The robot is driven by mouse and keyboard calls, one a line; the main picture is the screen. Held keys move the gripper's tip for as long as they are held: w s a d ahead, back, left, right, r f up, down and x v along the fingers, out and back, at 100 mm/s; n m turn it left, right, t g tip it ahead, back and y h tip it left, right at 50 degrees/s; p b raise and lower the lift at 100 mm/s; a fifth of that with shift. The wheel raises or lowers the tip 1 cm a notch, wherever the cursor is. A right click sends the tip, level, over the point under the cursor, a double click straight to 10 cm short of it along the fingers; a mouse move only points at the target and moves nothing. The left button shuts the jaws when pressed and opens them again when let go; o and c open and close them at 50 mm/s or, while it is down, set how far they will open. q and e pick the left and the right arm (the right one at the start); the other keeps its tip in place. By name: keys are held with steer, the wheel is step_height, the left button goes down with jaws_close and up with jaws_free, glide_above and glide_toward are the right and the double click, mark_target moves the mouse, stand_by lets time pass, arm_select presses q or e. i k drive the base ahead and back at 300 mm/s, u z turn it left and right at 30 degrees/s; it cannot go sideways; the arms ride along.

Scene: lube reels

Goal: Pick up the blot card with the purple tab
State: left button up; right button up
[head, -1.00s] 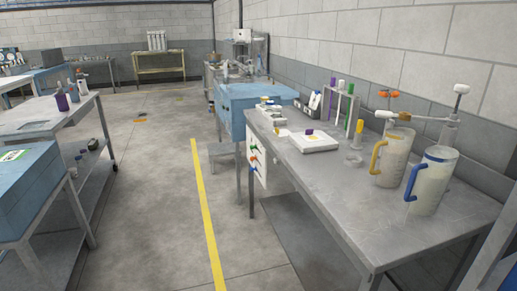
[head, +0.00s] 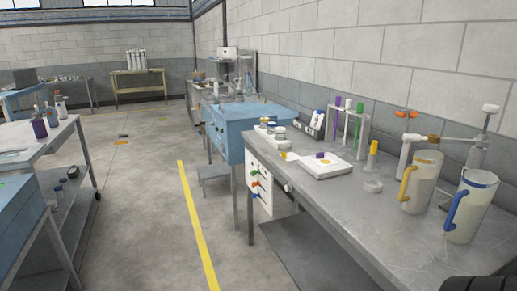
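A purple tab (head: 320,155) shows on top of a flat white block (head: 327,171), towards the far end of the steel bench. A yellow-orange patch (head: 326,161) lies just in front of it. The card that bears the tab is white on white and too small to make out clearly. Neither of my grippers is in view. A black ribbed piece at the bottom right corner is cut off, and I cannot tell what it is.
The steel bench (head: 345,205) runs along the wall at right. Two clear jugs, with a yellow handle (head: 421,183) and a blue handle (head: 471,207), stand near its front. A tube rack (head: 347,130) stands behind the block.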

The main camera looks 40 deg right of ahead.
mark_target(322, 160)
steer(key=z, duration=0.1)
steer(key=i, duration=2.15)
steer(key=z, duration=0.8)
